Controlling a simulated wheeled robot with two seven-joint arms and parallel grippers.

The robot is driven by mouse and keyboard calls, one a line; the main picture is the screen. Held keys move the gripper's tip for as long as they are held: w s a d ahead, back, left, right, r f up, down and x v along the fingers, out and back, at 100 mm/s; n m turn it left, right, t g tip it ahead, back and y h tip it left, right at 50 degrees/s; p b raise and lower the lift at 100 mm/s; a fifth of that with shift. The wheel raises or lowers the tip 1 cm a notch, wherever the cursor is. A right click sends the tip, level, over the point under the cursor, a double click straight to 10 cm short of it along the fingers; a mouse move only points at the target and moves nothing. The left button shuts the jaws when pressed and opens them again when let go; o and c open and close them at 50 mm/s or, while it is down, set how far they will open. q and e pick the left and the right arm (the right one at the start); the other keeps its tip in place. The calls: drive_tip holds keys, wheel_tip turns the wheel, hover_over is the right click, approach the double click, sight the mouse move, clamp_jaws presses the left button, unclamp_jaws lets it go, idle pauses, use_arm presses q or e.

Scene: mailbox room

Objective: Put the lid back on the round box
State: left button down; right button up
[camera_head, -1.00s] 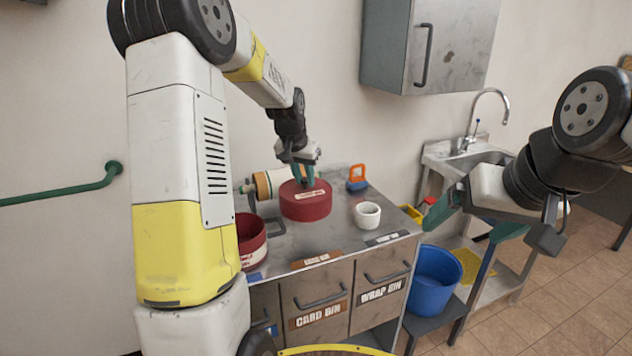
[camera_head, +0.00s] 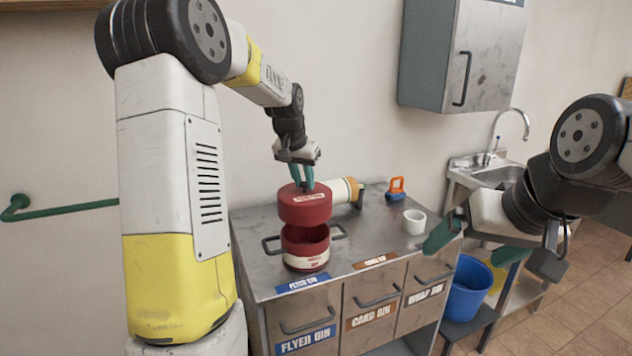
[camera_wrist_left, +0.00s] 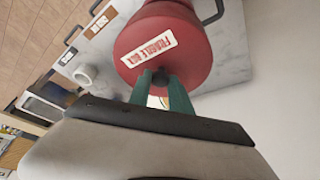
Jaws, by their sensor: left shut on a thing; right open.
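The red lid (camera_head: 305,207) has a white label and a dark knob on top. My left gripper (camera_head: 304,181) is shut on the lid's knob and holds it above the counter. In the left wrist view the lid (camera_wrist_left: 185,60) hangs from the green fingers (camera_wrist_left: 163,92). The round box (camera_head: 306,250), red with a white band, stands open on the counter just below the lid, with a gap between them in the head view. Part of its opening is hidden by the lid. My right gripper (camera_head: 447,238) is open and empty at the right, in front of the counter.
A cream cylinder (camera_head: 345,190) lies behind the lid. A white tape roll (camera_head: 414,222) and an orange-blue object (camera_head: 396,189) stand to the right on the metal counter (camera_head: 365,240). Labelled bins are below its front edge. A blue bucket (camera_head: 466,288) and sink (camera_head: 495,173) are further right.

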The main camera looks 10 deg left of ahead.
sight(302, 194)
use_arm(q)
drive_tip(key=shift+f, duration=2.95)
drive_tip(key=shift+f, duration=0.15)
drive_tip(key=c, duration=0.6)
unclamp_jaws()
drive_tip(key=shift+c, duration=0.2)
drive_tip(key=shift+r, duration=3.5)
clamp_jaws()
